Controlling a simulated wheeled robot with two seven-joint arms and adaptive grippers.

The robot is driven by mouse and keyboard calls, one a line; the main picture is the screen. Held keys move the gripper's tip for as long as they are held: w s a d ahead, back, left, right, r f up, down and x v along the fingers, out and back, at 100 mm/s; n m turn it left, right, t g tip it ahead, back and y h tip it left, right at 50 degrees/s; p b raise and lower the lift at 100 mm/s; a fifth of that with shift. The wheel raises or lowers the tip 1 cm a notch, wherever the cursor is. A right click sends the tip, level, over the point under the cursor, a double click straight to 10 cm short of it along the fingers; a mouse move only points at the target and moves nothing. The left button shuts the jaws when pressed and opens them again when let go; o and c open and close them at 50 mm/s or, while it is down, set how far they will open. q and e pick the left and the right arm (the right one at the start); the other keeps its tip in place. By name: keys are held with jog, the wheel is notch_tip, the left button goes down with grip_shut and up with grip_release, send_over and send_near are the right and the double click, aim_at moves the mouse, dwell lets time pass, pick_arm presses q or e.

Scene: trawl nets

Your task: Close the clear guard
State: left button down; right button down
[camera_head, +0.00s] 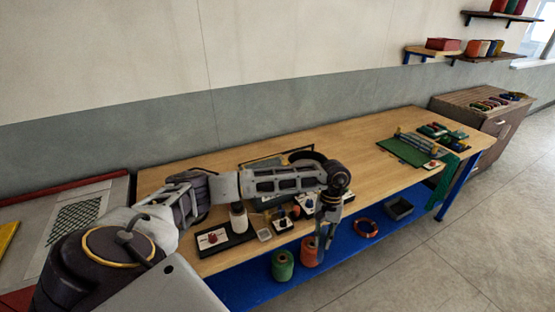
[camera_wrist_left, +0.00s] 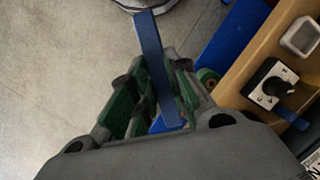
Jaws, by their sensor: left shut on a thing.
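My left gripper (camera_head: 326,238) points down at the front edge of the wooden workbench (camera_head: 362,150). In the left wrist view, its green-padded fingers (camera_wrist_left: 152,108) are shut on a long flat blue bar (camera_wrist_left: 150,45). I cannot tell whether the bar belongs to the clear guard. I cannot make out the clear guard itself; my arm hides part of the bench behind it. A white panel with a black knob (camera_wrist_left: 270,84) lies on the bench beside the gripper, with a small blue piece (camera_wrist_left: 292,118) at its edge. My right gripper is not in view.
A dark board with a red knob (camera_head: 212,238) and a white spool (camera_head: 238,218) stand on the bench to the left. A green mat (camera_head: 405,152) lies far right. Green (camera_head: 283,264) and orange (camera_head: 309,252) spools stand on the blue lower shelf (camera_head: 250,290). The floor in front is clear.

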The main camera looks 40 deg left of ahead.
pick_arm(q)
jog(key=shift+s+d+f+m+y, duration=0.15)
jog(key=shift+d+f+m+y, duration=0.1)
jog(key=shift+m, duration=0.45)
jog(key=shift+s+d+f+m+y, duration=0.1)
jog(key=shift+d+f+m+y, duration=0.1)
jog(key=shift+m, duration=0.5)
jog(key=shift+s+d+f+m+y, duration=0.15)
jog(key=shift+d+m, duration=0.1)
jog(key=shift+m, duration=0.45)
jog(key=shift+d+m, duration=0.1)
jog(key=shift+m, duration=0.2)
jog(key=shift+f, duration=0.1)
